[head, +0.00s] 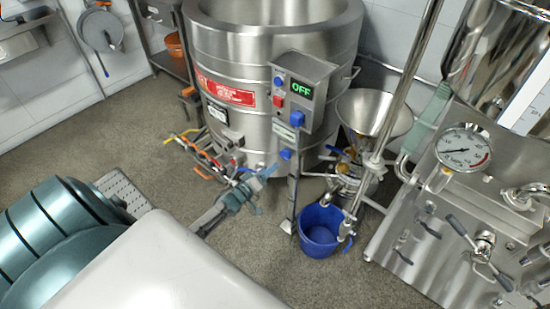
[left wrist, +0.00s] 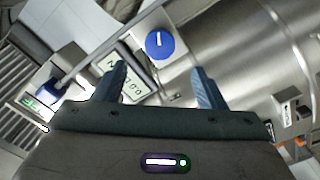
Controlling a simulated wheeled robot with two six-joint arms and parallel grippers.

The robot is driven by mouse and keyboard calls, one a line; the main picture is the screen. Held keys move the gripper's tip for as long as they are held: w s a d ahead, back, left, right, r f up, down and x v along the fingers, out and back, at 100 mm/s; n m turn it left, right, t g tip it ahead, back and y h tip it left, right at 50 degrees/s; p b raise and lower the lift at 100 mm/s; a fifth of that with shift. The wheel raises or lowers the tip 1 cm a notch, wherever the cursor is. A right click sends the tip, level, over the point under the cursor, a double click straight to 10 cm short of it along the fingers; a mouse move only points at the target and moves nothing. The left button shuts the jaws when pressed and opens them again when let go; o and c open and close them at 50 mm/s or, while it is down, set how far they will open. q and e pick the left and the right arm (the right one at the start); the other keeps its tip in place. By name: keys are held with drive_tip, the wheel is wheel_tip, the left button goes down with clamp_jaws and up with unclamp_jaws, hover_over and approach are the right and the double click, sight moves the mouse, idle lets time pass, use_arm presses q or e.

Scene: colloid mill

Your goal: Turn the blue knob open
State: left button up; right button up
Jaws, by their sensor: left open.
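A blue knob (left wrist: 159,43) with a white mark faces me in the left wrist view, just beyond and between my open left fingers (left wrist: 159,68). It is apart from them. In the head view this appears to be the lower blue knob (head: 286,154) on the steel vessel's front, below the control box. A second blue knob (head: 297,118) sits on the control box (head: 305,72), whose display reads OFF; it also shows in the left wrist view (left wrist: 55,88). My left gripper (head: 265,182) is open and empty, low in front of the vessel. My right gripper is out of view.
The large steel vessel (head: 240,60) stands behind the knobs. A blue bucket (head: 320,228) is on the floor to the right, below a steel funnel (head: 375,112). A panel with a pressure gauge (head: 463,150) and valves stands at the far right.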

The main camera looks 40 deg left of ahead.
use_arm(q)
drive_tip(key=shift+s, duration=1.4)
drive_tip(key=shift+a, duration=0.1)
